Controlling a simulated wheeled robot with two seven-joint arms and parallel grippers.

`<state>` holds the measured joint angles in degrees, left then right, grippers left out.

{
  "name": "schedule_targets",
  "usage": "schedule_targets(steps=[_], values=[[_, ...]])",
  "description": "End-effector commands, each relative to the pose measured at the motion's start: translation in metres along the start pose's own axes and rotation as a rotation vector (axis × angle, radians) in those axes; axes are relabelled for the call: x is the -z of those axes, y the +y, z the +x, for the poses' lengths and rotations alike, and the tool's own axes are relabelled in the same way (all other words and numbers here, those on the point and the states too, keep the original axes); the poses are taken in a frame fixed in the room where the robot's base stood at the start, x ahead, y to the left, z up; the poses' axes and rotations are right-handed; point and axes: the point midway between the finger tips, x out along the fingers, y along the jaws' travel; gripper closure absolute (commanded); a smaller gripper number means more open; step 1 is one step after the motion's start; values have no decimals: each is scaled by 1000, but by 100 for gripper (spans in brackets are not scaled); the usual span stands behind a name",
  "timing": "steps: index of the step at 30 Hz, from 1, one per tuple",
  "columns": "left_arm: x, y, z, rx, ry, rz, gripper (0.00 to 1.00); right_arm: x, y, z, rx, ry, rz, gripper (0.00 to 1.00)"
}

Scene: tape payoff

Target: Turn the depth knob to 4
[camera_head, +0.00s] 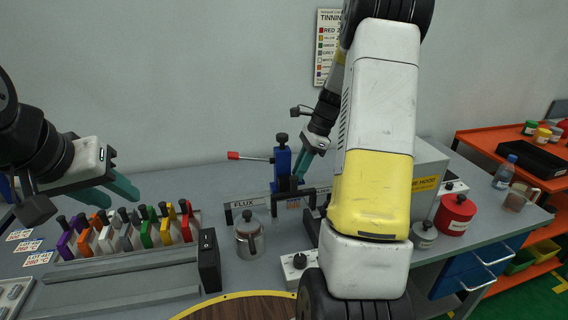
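A blue upright device (283,165) stands at the back middle of the bench with a black knob (282,138) on top and a red-tipped lever (234,156) to its left. A white box with a black knob (300,261) sits nearer, partly hidden by my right arm. I cannot read which knob is marked depth, nor any setting. My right gripper (301,168) has its teal fingers pointing down just right of the blue device; whether they touch it or are parted is unclear.
Coloured holders (162,228) stand in a rack at left. A fume hood box (430,170), partly behind my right arm, has a red canister (455,214) in front. An orange cart (520,150) stands at right.

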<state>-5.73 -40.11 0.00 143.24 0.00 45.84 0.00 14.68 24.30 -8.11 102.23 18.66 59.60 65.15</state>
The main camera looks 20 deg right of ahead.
Motion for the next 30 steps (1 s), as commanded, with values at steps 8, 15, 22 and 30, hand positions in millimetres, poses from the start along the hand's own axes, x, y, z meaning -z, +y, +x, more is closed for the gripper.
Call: schedule_targets(steps=[8, 15, 22, 30], values=[[0, 0, 0, 0, 0, 0, 64, -1, -2, 0, -74, 9, -177, 100], [0, 0, 0, 0, 0, 0, 64, -1, -2, 0, -103, 11, -250, 100], [0, 0, 0, 0, 0, 0, 64, -1, -2, 0, -103, 11, -248, 66], [0, 0, 0, 0, 0, 0, 64, 0, -2, 0, -103, 11, -248, 62]])
